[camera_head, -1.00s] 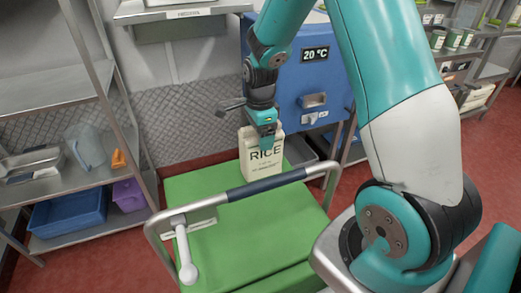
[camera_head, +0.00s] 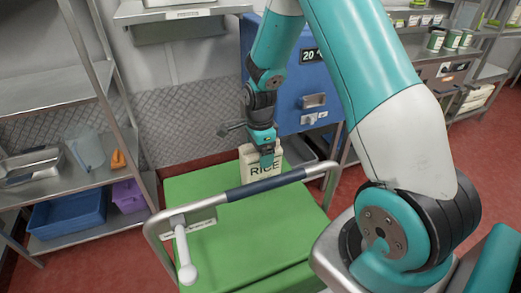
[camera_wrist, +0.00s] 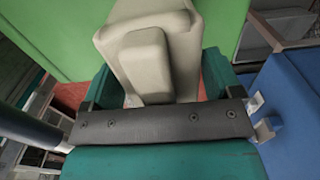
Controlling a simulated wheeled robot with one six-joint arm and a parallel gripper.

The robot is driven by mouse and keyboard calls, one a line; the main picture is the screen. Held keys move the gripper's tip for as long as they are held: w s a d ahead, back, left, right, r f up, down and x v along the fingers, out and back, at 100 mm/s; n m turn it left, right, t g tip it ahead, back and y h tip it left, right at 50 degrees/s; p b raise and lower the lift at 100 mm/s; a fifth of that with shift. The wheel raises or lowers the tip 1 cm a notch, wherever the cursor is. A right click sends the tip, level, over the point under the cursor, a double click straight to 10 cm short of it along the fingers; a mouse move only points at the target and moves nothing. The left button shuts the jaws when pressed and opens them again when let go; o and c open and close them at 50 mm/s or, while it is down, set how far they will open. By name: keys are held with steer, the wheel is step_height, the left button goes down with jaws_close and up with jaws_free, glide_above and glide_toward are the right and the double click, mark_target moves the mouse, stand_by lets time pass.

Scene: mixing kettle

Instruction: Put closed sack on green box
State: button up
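The closed sack (camera_head: 262,172), a cream paper bag marked RICE, hangs upright in my gripper (camera_head: 266,158) above or on the far part of the green box (camera_head: 255,240). The box's rail hides the sack's base, so I cannot tell whether it touches the green top. In the wrist view the sack (camera_wrist: 155,55) sits between the two teal fingers of my gripper (camera_wrist: 160,85), which is shut on its upper part. Green box surface (camera_wrist: 60,30) shows beyond it.
A metal rail with a dark blue grip (camera_head: 265,184) crosses in front of the sack, with a white lever (camera_head: 186,262) at left. A blue machine (camera_head: 305,95) stands behind. A steel shelf (camera_head: 85,215) with a blue bin (camera_head: 68,214) is at left. The front of the green top is clear.

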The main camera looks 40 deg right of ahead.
steer(key=shift+o, duration=0.9)
step_height(320, 180, up, 12)
steer(key=shift+f, duration=0.1)
steer(key=shift+a+r, duration=0.2)
steer(key=shift+r, duration=0.15)
steer(key=s+a+r+n+y, duration=0.1)
steer(key=s+a+r+n, duration=0.35)
steer(key=a+n, duration=0.3)
steer(key=s+a+r+n+y, duration=0.1)
steer(key=s+a+r+n, duration=0.2)
steer(key=s+a+n, duration=0.35)
steer(key=s+a+r+n+y, duration=0.2)
steer(key=s+a+n, duration=0.6)
steer(key=s+n, duration=0.3)
steer(key=n, duration=0.3)
steer(key=shift+s+r, duration=0.15)
steer(key=shift+r, duration=0.2)
steer(key=shift+d, duration=0.1)
